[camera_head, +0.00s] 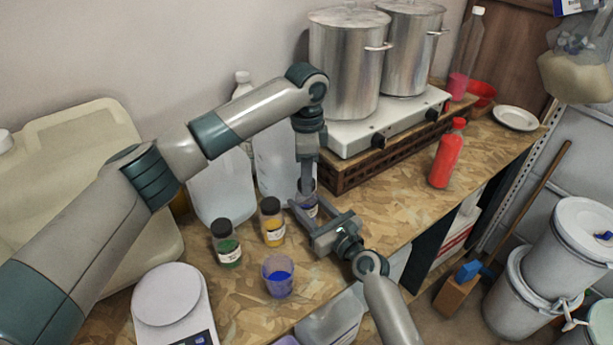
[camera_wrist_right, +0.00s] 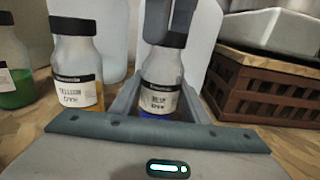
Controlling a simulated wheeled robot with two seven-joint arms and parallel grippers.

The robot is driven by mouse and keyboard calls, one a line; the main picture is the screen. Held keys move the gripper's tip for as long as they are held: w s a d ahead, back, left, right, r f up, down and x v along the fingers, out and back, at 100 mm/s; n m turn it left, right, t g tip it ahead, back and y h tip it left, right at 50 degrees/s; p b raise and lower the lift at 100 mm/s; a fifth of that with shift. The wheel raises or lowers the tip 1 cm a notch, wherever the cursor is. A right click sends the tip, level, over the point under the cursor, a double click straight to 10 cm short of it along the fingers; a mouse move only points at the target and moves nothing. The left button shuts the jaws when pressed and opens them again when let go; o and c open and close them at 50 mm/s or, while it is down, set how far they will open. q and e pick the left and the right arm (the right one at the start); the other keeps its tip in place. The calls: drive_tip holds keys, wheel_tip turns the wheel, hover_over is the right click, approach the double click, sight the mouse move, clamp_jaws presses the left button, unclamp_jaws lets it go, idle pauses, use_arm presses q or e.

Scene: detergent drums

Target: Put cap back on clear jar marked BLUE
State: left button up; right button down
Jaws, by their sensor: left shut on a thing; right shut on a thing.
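The clear jar marked BLUE (camera_wrist_right: 158,82) stands upright with blue contents at its bottom; in the head view (camera_head: 309,207) it is mostly hidden by my grippers. My right gripper (camera_head: 312,208) is shut around the jar's body from the front, a finger on either side. My left gripper (camera_head: 307,183) points straight down over the jar and is shut on the black cap (camera_wrist_right: 170,40). The cap is at the jar's mouth, roughly upright; I cannot tell whether it is seated or threaded.
The yellow jar (camera_head: 272,226) and green jar (camera_head: 226,247), both capped, stand to the left. A cup of blue liquid (camera_head: 278,278) is in front, beside a white scale (camera_head: 168,293). A wooden crate (camera_head: 345,171) under the hot plate is close behind right. A red bottle (camera_head: 447,155) stands farther right.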

use_arm(q)
drive_tip(key=m, duration=0.4)
drive_tip(key=o, duration=1.2)
drive_tip(key=shift+o, duration=0.2)
wheel_tip(320, 180, up, 12)
use_arm(e)
drive_tip(key=c, duration=0.9)
unclamp_jaws()
drive_tip(key=shift+c, duration=0.2)
